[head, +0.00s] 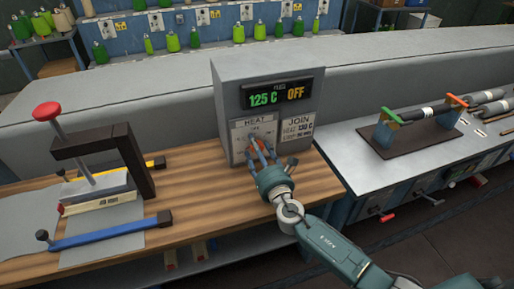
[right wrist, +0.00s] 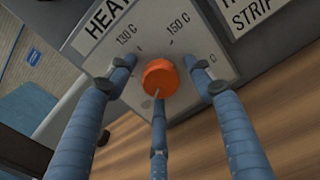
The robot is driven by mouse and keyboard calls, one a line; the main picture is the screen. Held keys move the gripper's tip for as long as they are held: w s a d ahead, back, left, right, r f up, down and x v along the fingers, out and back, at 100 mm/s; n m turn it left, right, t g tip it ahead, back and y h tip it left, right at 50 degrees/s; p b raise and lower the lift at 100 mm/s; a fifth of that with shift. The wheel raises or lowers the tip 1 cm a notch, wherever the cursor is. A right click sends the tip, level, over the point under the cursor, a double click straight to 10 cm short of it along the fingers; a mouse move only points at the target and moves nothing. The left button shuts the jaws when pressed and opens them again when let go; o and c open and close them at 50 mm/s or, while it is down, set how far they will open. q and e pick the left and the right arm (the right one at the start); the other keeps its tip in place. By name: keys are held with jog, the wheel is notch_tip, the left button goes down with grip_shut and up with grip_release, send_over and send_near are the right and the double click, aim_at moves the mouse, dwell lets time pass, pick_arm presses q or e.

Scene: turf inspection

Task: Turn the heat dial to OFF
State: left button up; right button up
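The heat dial is an orange round knob (right wrist: 160,78) on a pale plate marked HEAT, 130 C and 150 C; another mark at the right is partly hidden by a finger. A small light line shows on the knob's lower edge. The dial sits on the front of a grey control box (head: 225,88), whose display (head: 276,93) reads 125 C and OFF. My right gripper (head: 259,148) is at the dial. In the right wrist view its three blue fingers are spread around the knob, with gaps at both sides; whether the lower finger touches it is unclear. My left gripper is not in view.
The box stands on a wooden bench (head: 200,208). A clamp press with a red knob (head: 46,112) and a blue bar clamp (head: 105,234) are at the left. A metal bench (head: 375,178) with a rod on a stand (head: 425,136) is at the right.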

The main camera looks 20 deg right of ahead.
jog(key=shift+s+d, duration=0.1)
jog(key=shift+s, duration=0.1)
jog(key=s, duration=1.1)
jog(key=shift+s+d+r, duration=0.15)
jog(key=shift+s, duration=0.15)
